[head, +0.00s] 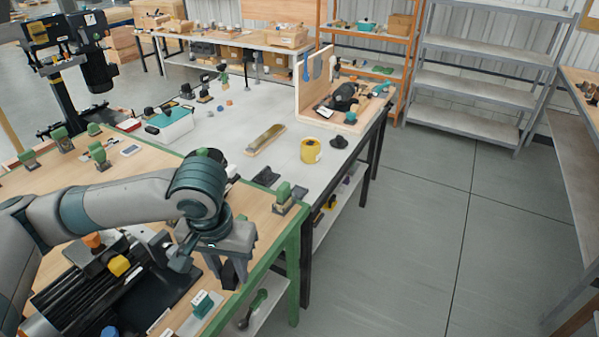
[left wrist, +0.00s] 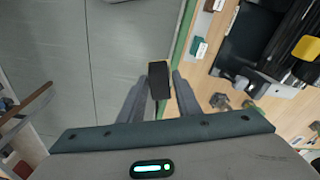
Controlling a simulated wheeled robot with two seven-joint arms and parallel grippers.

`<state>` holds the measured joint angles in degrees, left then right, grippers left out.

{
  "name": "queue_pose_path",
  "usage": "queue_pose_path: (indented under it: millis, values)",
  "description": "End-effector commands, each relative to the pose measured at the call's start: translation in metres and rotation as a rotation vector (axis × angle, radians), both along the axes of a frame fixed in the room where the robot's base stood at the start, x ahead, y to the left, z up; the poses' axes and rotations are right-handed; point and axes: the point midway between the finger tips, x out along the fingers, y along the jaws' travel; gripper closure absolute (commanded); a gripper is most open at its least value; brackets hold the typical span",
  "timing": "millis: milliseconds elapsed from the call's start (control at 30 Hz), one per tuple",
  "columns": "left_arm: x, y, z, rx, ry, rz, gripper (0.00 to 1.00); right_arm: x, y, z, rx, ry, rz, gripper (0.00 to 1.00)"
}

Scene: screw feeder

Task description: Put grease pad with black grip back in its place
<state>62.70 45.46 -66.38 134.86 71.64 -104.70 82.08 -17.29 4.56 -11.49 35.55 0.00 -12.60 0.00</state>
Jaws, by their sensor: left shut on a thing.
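My left gripper (head: 232,274) is near the green front edge of the wooden-topped bench. It is shut on a dark block, which I take to be the black grip of the grease pad (head: 229,273). In the left wrist view the black grip (left wrist: 159,80) sits between the two fingertips (left wrist: 158,92), with grey floor behind it. The pad part under the grip cannot be made out. A teal block with a white label (head: 203,304) lies on the bench just below the gripper in the head view; it also shows in the left wrist view (left wrist: 198,46). My right gripper is not in view.
A black machine with a yellow knob (head: 119,266) stands on the wooden bench left of the gripper. A green-handled block (head: 288,195) sits at the bench corner. The grey table behind holds a yellow tub (head: 310,151). Open floor lies to the right.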

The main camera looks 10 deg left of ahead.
Motion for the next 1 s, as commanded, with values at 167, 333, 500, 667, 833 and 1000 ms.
queue_pose_path:
  millis: [167, 333, 500, 667, 833, 1000]
  values:
    - [-0.001, -0.001, -0.020, -0.003, 0.002, 0.001, 1.00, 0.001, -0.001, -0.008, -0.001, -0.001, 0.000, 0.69]
    - [-0.004, -0.002, -0.044, -0.006, 0.004, -0.001, 1.00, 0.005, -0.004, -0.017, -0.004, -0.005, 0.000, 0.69]
    - [-0.007, -0.003, -0.078, -0.010, 0.004, 0.001, 1.00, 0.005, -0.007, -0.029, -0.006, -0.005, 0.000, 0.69]
    - [-0.014, -0.003, -0.121, -0.010, 0.006, 0.002, 1.00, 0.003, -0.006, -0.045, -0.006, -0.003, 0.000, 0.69]
    - [-0.025, -0.002, -0.171, -0.008, 0.005, 0.001, 1.00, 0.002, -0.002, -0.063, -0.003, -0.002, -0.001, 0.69]
    - [-0.033, -0.001, -0.203, -0.004, 0.002, 0.001, 1.00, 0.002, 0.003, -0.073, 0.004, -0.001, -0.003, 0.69]
